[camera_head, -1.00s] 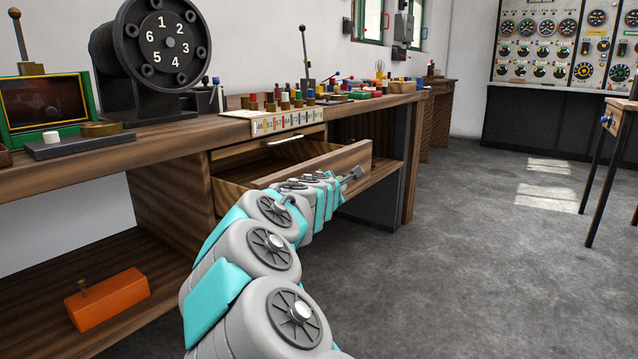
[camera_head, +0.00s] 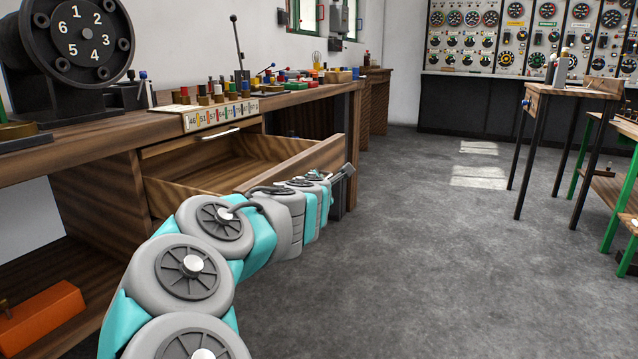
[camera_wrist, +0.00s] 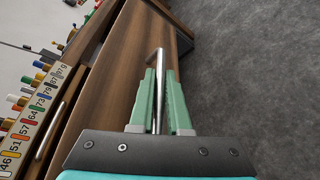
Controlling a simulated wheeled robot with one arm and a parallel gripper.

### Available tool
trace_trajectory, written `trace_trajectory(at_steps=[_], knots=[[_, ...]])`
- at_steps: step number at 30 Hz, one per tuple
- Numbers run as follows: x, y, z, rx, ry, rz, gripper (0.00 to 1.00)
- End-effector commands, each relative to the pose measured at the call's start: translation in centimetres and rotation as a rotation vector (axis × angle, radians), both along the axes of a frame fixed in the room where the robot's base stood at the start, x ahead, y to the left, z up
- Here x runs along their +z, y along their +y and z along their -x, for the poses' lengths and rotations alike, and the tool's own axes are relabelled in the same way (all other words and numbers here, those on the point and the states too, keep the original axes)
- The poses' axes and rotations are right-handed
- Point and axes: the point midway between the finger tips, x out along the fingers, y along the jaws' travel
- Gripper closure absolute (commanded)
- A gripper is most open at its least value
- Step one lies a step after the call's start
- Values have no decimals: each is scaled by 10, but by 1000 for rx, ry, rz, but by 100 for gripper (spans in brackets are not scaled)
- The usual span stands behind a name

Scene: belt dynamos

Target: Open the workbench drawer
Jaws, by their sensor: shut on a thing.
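The workbench drawer (camera_head: 213,187) is pulled well out below the bench top, and its empty wooden inside shows in the head view. Its front panel also shows in the wrist view (camera_wrist: 121,75). My gripper (camera_head: 345,172) is at the drawer front, partly hidden by my arm in the head view. In the wrist view, the green fingers of my gripper (camera_wrist: 160,100) are closed around the metal drawer handle (camera_wrist: 157,62).
The workbench (camera_head: 98,136) carries a round numbered dial (camera_head: 82,42), colored terminals and a number strip (camera_head: 220,114). Another closed drawer handle (camera_head: 219,136) sits under the top. An orange block (camera_head: 42,318) lies on the lower shelf. Grey floor on the right is clear up to a small table (camera_head: 560,92).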

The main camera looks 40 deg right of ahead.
Motion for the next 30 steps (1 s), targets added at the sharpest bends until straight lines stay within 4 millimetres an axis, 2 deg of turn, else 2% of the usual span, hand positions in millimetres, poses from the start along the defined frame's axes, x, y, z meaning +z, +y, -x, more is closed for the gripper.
trace_trajectory(at_steps=[2, 3, 10, 20, 30], knots=[[0, -1, 0, -1, 0, 0, 100], [0, -1, 0, -1, 0, 0, 81], [0, 0, 0, -1, 0, 0, 55], [2, 4, 2, 1, -1, 1, 55], [13, 40, 30, 2, -1, 2, 55]])
